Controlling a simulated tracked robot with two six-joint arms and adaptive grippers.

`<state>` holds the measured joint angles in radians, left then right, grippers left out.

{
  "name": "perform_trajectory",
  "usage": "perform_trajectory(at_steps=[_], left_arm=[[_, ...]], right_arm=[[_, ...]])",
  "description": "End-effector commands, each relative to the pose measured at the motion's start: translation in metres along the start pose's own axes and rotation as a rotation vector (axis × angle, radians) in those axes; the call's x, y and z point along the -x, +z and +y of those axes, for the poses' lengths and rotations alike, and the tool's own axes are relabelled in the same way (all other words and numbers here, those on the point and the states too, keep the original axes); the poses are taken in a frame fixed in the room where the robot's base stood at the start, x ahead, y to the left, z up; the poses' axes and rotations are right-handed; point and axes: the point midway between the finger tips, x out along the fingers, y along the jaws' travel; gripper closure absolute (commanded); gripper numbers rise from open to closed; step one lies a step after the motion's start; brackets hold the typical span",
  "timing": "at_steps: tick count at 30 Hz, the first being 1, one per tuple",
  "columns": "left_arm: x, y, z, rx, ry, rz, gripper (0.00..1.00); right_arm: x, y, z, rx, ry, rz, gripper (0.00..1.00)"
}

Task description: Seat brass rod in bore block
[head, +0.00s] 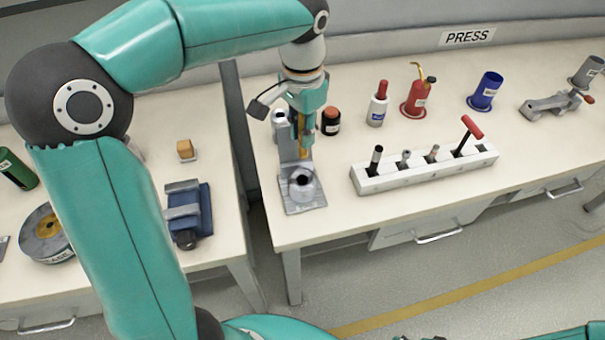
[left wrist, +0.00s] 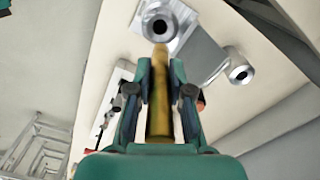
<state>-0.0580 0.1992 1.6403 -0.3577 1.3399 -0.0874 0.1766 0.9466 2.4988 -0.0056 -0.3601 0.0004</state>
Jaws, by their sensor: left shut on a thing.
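My left gripper (head: 302,135) is shut on the brass rod (head: 303,153), which points down above the bore block. In the left wrist view the brass rod (left wrist: 159,95) runs between the fingers of the left gripper (left wrist: 160,70). The bore block (head: 302,190) is a round grey block with a dark bore in its top, standing on a grey base plate. In the left wrist view the bore block (left wrist: 159,22) lies just beyond the rod's end. The rod's tip looks clear of the bore. Only dark bits at the head view's bottom edge may belong to my right gripper.
A grey upright stands behind the bore block, with a round-ended part (left wrist: 240,72) in the wrist view. A white rack (head: 425,170) with several tools stands to the right. A dark jar (head: 331,121) stands close behind. A gap separates the left table.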

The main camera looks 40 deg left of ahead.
Motion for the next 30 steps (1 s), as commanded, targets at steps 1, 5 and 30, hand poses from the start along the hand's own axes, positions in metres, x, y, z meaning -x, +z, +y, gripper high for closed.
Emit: perform_trajectory(at_steps=[1,5,30], left_arm=[[-0.017,0.002,0.000,0.001,0.001,-0.005,1.00],[-0.049,0.001,0.000,0.000,0.000,-0.005,1.00],[-0.125,-0.001,0.000,0.000,-0.001,0.002,1.00]], right_arm=[[-0.003,0.000,0.001,0.000,0.000,0.000,0.51],[-0.005,0.000,0.002,0.000,0.000,0.000,0.51],[-0.008,0.000,0.003,0.000,0.000,0.000,0.51]])
